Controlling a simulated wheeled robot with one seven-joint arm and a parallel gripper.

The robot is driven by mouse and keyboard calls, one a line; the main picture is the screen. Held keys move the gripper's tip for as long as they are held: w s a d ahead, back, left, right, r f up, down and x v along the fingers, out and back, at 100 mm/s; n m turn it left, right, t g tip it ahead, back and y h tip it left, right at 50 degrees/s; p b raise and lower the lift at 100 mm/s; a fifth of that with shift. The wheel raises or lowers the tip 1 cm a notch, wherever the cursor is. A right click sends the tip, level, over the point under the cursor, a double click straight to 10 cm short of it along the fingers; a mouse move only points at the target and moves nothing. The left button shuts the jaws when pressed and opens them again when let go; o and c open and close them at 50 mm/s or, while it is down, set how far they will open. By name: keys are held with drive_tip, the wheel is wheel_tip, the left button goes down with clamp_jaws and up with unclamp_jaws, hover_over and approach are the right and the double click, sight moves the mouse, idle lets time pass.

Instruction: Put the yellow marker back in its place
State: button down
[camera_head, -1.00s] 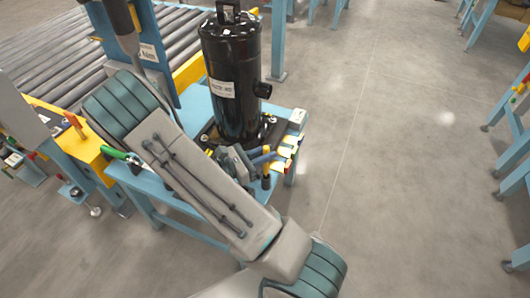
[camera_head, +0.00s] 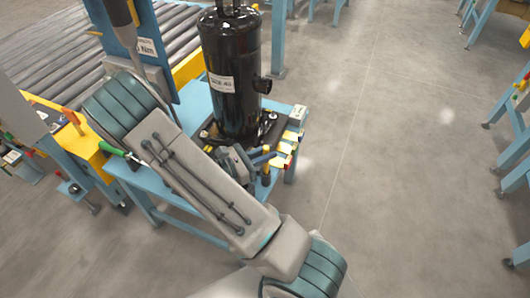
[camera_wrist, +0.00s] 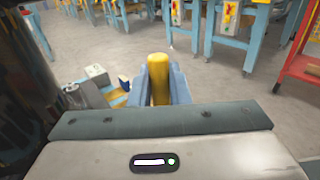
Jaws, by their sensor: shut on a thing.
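The yellow marker (camera_wrist: 158,80) stands upright between the fingers of my gripper (camera_wrist: 158,92) in the wrist view. My gripper is shut on it. In the head view my gripper (camera_head: 258,160) is at the right front part of the blue table, just in front of the black compressor (camera_head: 233,80). A yellow piece (camera_head: 266,175) shows below the fingers there, probably the marker's lower end. Coloured tabs (camera_head: 288,148) sit at the table's right edge, close beside my gripper. The marker's place cannot be made out clearly; my arm hides the table's front middle.
A small grey box (camera_head: 298,115) stands on the table's back right corner. A yellow and blue station (camera_head: 88,140) and a roller conveyor (camera_head: 60,50) stand to the left.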

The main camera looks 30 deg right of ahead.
sight(265, 171)
drive_tip(key=shift+f+b, duration=1.1)
drive_tip(key=shift+f, duration=0.7)
drive_tip(key=c, duration=1.3)
unclamp_jaws()
drive_tip(key=a+p, duration=0.2)
drive_tip(key=a, duration=1.2)
drive_tip(key=shift+d+r, duration=0.1)
drive_tip(key=s+r+m+t+y+p, duration=0.1)
drive_tip(key=s+r+m+y+p, duration=0.3)
drive_tip(key=r, duration=0.9)
drive_tip(key=s+d+r+m+t+y+p, duration=0.1)
drive_tip(key=s+r+m+y+p, duration=0.3)
drive_tip(key=r+m+y+p, duration=0.4)
drive_tip(key=s+d+r+m+y+p, duration=0.1)
drive_tip(key=s+r+m+y+p, duration=0.3)
drive_tip(key=r, duration=1.5)
drive_tip(key=shift+d+m+t+y+p, duration=0.1)
drive_tip(key=shift+m+t+y+p, duration=0.3)
drive_tip(key=shift+m+y+p, duration=1.2)
